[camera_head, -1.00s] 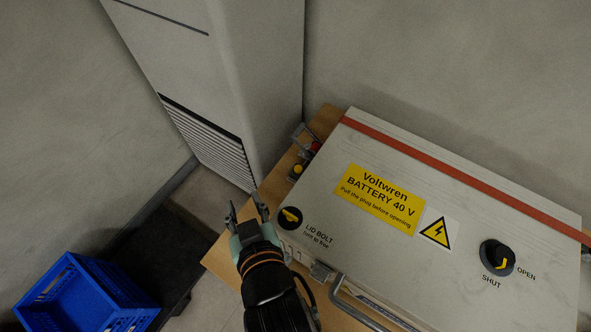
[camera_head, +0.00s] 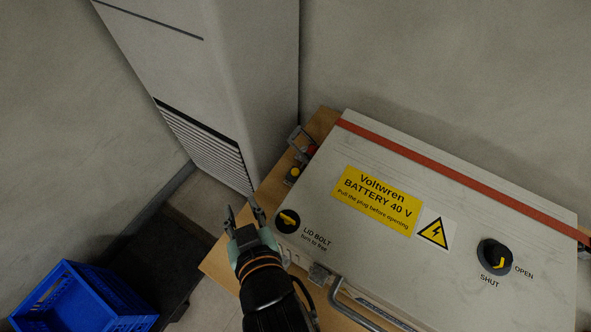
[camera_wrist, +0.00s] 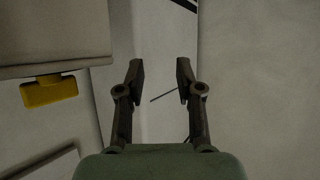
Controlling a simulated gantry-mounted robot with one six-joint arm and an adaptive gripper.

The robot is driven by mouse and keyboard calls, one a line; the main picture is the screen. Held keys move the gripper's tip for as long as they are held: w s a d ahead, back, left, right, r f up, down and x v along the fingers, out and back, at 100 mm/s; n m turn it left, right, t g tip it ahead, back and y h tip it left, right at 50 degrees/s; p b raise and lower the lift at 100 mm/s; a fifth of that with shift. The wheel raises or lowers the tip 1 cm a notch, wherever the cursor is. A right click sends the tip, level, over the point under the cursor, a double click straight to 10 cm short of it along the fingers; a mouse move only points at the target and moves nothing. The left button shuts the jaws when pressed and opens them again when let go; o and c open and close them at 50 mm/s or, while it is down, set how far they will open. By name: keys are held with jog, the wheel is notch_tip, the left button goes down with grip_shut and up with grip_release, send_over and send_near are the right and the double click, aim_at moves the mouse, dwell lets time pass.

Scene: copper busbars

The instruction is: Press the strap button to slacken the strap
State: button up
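A red strap (camera_head: 455,175) runs across the top of the pale battery case (camera_head: 400,262), near its far edge. At the case's far left end, on the wooden table, is a small fitting with a yellow button (camera_head: 293,173) and a red part (camera_head: 311,151). I cannot tell for certain which one is the strap button. My gripper (camera_head: 243,211) is open and empty, just left of the case's lid bolt knob (camera_head: 287,221) and apart from the fitting. In the wrist view, the two fingers (camera_wrist: 160,82) stand apart with nothing between them. A yellow piece (camera_wrist: 48,92) shows at the left.
A tall grey cabinet (camera_head: 215,85) with vents stands behind the table's left end. A blue crate (camera_head: 85,298) is at lower left. The case carries an open/shut knob (camera_head: 495,256) and a front handle (camera_head: 350,305). Bare wooden table (camera_head: 222,262) shows left of the case.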

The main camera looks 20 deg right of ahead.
grip_shut()
dwell(1.1)
